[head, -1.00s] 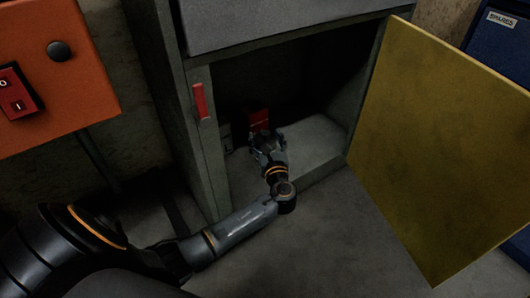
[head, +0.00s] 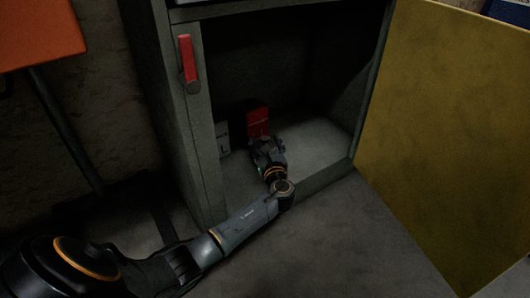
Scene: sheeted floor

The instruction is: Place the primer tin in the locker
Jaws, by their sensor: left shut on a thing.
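The locker (head: 203,135) stands open, and its lower compartment is dark inside. My left gripper (head: 264,146) reaches through the opening, low over the pale compartment floor (head: 312,150). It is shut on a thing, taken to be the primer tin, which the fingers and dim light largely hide. A red, box-shaped thing with dark lettering (head: 258,122) shows upright just behind the fingertips. I cannot tell whether it touches them or is part of what is held. My right gripper is not in view.
The yellow door (head: 440,140) is swung wide open to the right. A red handle (head: 187,58) is on the locker's left front post. A small pale thing (head: 223,138) stands inside at the left. The compartment floor is clear to the right of my gripper.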

